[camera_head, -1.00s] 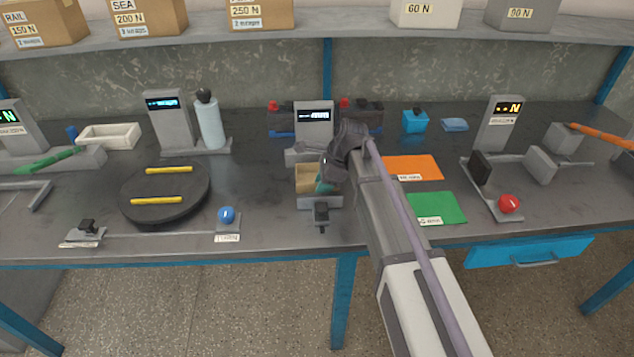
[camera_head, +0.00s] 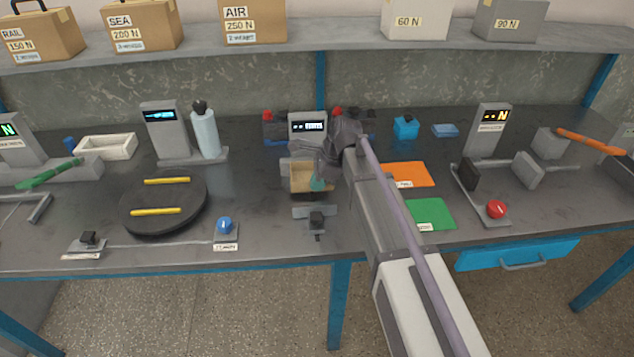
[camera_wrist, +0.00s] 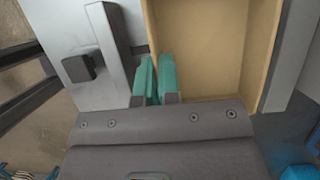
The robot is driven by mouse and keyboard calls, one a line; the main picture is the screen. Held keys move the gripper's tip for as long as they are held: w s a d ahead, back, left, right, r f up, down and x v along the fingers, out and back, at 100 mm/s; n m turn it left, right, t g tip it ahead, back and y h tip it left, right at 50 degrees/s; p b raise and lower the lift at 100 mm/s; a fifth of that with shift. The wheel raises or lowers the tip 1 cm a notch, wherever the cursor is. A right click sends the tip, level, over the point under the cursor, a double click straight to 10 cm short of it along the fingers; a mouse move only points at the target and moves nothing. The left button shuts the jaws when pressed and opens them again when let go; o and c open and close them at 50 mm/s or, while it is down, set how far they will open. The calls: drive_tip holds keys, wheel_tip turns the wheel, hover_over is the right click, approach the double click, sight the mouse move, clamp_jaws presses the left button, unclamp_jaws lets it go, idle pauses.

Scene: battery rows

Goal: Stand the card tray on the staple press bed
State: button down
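The card tray (camera_head: 300,188), an open tan box, is upright over the staple press bed (camera_head: 303,212). A dark gap shows beneath it, so it appears slightly raised. My gripper (camera_head: 319,185) is shut on the tray's near wall. In the wrist view the teal fingers of my gripper (camera_wrist: 157,75) pinch the wall of the tray (camera_wrist: 205,45), whose inside looks empty. The grey staple press (camera_head: 307,128) has a lit display behind the tray. My wrist hides part of the press and the tray's right side.
A black knob (camera_head: 316,219) stands at the bed's front. Orange (camera_head: 408,173) and green (camera_head: 432,212) mats lie to the right, partly behind my arm. A round black turntable (camera_head: 165,200) with yellow bars is at left, near a blue button (camera_head: 224,225).

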wheel_tip(320, 180, up, 7)
drive_tip(key=p, duration=0.5)
wheel_tip(320, 180, down, 11)
drive_tip(key=b, duration=1.1)
drive_tip(key=shift+f, duration=0.1)
drive_tip(key=shift+r, duration=0.25)
drive_tip(key=shift+f, duration=0.2)
drive_tip(key=c, duration=1.3)
unclamp_jaws()
drive_tip(key=shift+c, duration=0.2)
drive_tip(key=shift+r, duration=0.15)
